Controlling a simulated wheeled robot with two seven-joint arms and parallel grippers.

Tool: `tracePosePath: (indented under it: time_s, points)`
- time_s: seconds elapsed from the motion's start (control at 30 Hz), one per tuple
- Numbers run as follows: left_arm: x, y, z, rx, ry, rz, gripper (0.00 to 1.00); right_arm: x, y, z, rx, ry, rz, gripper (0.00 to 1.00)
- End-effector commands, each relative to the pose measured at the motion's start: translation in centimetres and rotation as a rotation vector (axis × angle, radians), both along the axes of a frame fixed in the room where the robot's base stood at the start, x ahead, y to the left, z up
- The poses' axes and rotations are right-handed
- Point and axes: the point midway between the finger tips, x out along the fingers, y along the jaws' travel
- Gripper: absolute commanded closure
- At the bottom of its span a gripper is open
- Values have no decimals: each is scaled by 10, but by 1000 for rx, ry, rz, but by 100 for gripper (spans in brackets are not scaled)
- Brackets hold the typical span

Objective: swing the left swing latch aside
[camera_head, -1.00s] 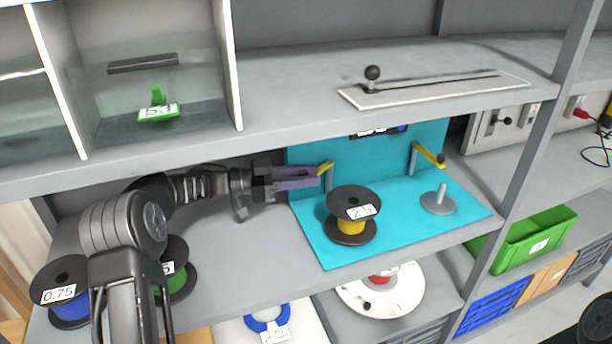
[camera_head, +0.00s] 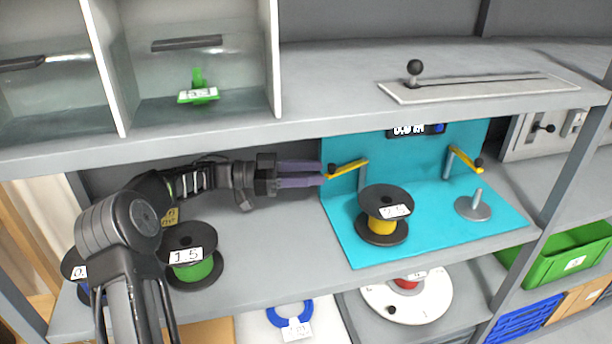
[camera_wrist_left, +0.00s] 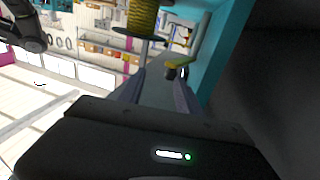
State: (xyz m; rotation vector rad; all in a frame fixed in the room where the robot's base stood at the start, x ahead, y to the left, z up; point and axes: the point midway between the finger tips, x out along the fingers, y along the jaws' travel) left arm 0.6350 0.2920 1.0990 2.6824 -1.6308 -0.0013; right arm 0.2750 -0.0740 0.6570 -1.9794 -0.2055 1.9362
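The left swing latch (camera_head: 348,168) is a yellow bar on a grey post, at the left of the turquoise panel. Its free end with a dark knob (camera_head: 331,170) points left, towards my left gripper (camera_head: 321,174). My left gripper's two purple fingers are apart, with nothing held, and their tips are just left of the knob. In the left wrist view the latch (camera_wrist_left: 181,65) shows just past the fingertips; whether they touch it is unclear. The right swing latch (camera_head: 465,160) is yellow, on its own post. My right gripper is not in view.
A reel with yellow cable (camera_head: 382,226) stands on the turquoise base (camera_head: 350,245), right of the gripper. A grey spindle (camera_head: 474,208) stands farther right. A green reel (camera_head: 190,268) is near my left arm. The shelf above (camera_head: 330,110) limits height.

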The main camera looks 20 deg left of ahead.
Motion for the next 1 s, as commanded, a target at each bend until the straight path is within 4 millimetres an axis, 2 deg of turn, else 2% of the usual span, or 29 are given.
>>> tracePosePath:
  time_s: [0.17, 0.47, 0.63, 0.73, 0.77, 0.87, 0.93, 1.0]
  points:
    - [-6, 11, 0, 0, -1, 1, 59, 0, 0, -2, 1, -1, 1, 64]
    - [-6, 12, 1, 0, -1, 0, 60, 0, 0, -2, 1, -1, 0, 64]
    - [-8, 13, 7, 24, -16, 5, 74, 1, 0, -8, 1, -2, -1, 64]
    - [-18, 16, 13, 38, -2, 28, 82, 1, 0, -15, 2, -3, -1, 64]
    - [-21, 17, 15, 19, 30, 48, 85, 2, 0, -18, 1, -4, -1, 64]
    - [-32, 25, 19, -144, 268, 147, 93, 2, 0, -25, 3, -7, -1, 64]
    - [-37, 33, 18, -301, 458, 213, 99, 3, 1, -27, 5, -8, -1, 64]
    - [-40, 41, 16, -472, 642, 269, 100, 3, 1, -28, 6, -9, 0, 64]
